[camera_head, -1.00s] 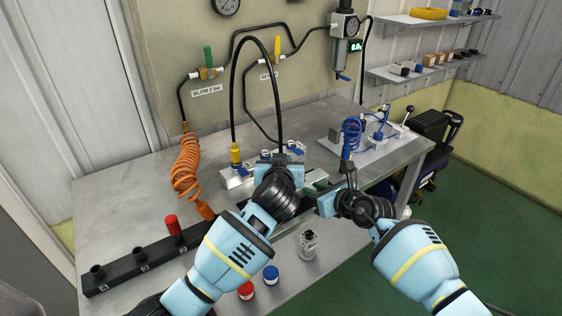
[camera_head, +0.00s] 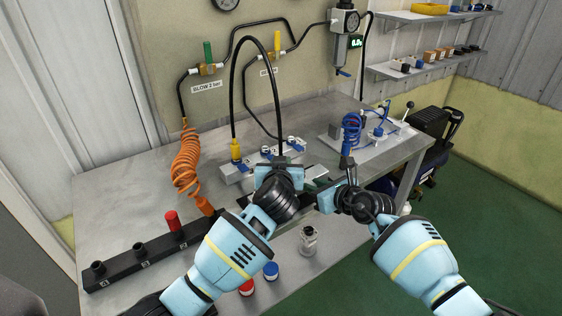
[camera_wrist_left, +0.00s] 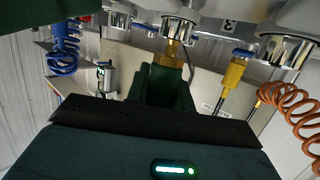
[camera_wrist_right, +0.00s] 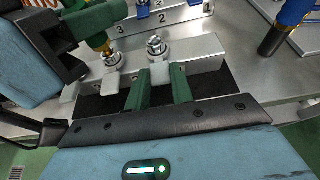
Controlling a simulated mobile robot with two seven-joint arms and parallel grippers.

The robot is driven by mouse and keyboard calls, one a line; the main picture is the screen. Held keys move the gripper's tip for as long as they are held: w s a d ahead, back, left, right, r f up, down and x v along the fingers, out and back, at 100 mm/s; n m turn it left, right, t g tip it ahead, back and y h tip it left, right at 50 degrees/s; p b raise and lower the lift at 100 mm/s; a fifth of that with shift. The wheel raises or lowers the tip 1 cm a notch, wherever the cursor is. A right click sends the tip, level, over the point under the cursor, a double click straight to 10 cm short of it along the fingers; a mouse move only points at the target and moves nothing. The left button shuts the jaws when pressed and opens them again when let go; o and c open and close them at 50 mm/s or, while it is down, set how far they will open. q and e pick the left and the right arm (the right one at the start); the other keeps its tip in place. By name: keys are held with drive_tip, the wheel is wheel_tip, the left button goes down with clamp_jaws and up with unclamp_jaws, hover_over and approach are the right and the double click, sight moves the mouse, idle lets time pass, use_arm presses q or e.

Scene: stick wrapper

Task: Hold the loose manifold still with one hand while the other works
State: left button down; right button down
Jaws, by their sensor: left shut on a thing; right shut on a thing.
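The silver manifold (camera_head: 233,175) lies on the metal bench, partly hidden behind my left gripper in the head view. My left gripper (camera_wrist_left: 172,72) is closed around a brass fitting (camera_wrist_left: 176,52), which meets a silver port. The same fitting shows between the left fingers in the right wrist view (camera_wrist_right: 101,43). The exact seating of the fitting is hard to see.
An orange coiled hose (camera_head: 186,163) hangs at left above a black rack (camera_head: 140,258) with a red piece. Red and blue caps and a metal fitting (camera_head: 308,242) stand near the front edge.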

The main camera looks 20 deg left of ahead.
use_arm(q)
drive_tip(key=shift+f, duration=0.6)
drive_tip(key=c, duration=1.1)
unclamp_jaws()
drive_tip(key=shift+c, duration=0.2)
drive_tip(key=shift+s, duration=0.1)
drive_tip(key=v, duration=1.2)
use_arm(e)
drive_tip(key=c, duration=1.1)
unclamp_jaws()
drive_tip(key=shift+c, duration=0.2)
drive_tip(key=shift+d, duration=0.1)
drive_tip(key=v, duration=1.2)
